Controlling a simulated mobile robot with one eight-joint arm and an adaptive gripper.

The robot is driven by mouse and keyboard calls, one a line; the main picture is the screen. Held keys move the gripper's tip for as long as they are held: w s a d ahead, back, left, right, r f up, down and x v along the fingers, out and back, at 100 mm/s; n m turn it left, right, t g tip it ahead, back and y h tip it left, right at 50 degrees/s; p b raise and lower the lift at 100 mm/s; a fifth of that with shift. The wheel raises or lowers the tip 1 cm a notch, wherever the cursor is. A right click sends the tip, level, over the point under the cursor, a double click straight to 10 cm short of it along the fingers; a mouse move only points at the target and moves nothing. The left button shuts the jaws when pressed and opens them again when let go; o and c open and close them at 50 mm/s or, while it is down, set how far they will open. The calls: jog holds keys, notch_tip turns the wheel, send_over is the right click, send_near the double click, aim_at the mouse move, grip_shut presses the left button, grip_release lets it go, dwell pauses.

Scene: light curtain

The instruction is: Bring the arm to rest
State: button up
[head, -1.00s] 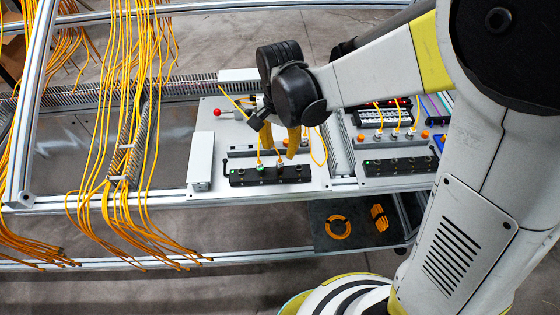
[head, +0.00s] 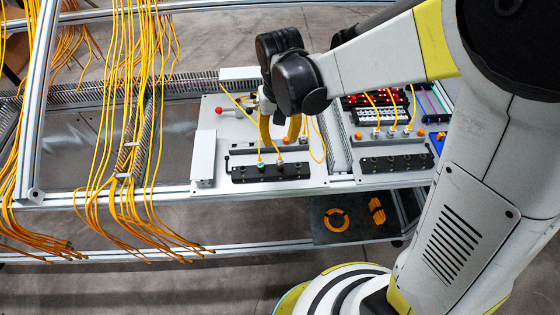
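My arm reaches in from the right of the head view. My gripper (head: 280,143) hangs over the left white board (head: 313,181), pointing down, with its two yellow fingers apart. I see nothing held between them. Below and in front of the fingertips is a black connector block (head: 270,172) with yellow cables plugged into it. My wrist hides part of the board behind the gripper.
A second board with a black block (head: 396,163) and plugged cables stands to the right. Bundles of yellow cables (head: 125,140) hang on the left. A metal frame rail (head: 110,199) runs along the front. A lower shelf (head: 325,226) holds orange parts.

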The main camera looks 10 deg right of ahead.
aim_at(280, 157)
jog(key=n, duration=0.4)
jog(key=shift+f+n, duration=0.4)
notch_tip(280, 157, down, 10)
jog(key=b, duration=0.8)
grip_shut()
jog(key=shift+b, duration=0.3)
jog(key=m, duration=0.6)
jog(key=shift+f, duration=0.1)
jog(key=m, duration=0.6)
jog(key=shift+b, duration=0.4)
